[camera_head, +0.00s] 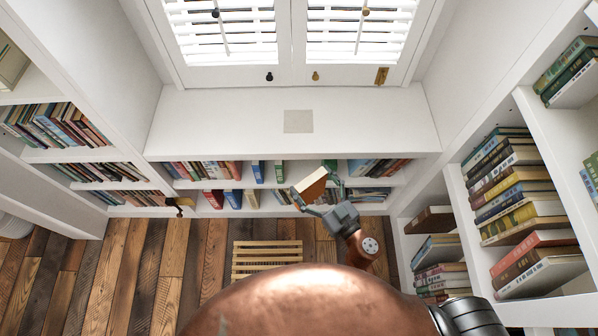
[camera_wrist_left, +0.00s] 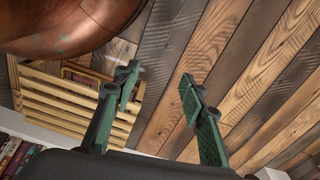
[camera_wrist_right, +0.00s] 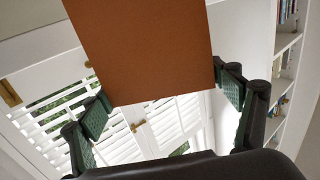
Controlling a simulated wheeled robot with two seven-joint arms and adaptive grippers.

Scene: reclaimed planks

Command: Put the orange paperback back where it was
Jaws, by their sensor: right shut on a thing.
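The orange paperback (camera_head: 313,186) is held in my right gripper (camera_head: 323,198), in front of the low bookcase under the window. In the right wrist view its plain orange cover (camera_wrist_right: 145,45) stands between the fingers (camera_wrist_right: 165,115) and reaches out of the top of the picture. My left gripper (camera_wrist_left: 160,95) is open and empty in the left wrist view, above the plank floor. I cannot make it out in the head view.
The low bookcase (camera_head: 290,155) has two rows of books with gaps; my right gripper hides part of them. A slatted wooden crate (camera_head: 267,250) stands on the floor. Tall shelves with books (camera_head: 505,185) rise at right, more books (camera_head: 60,125) at left. The plank floor (camera_head: 140,260) is clear at left.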

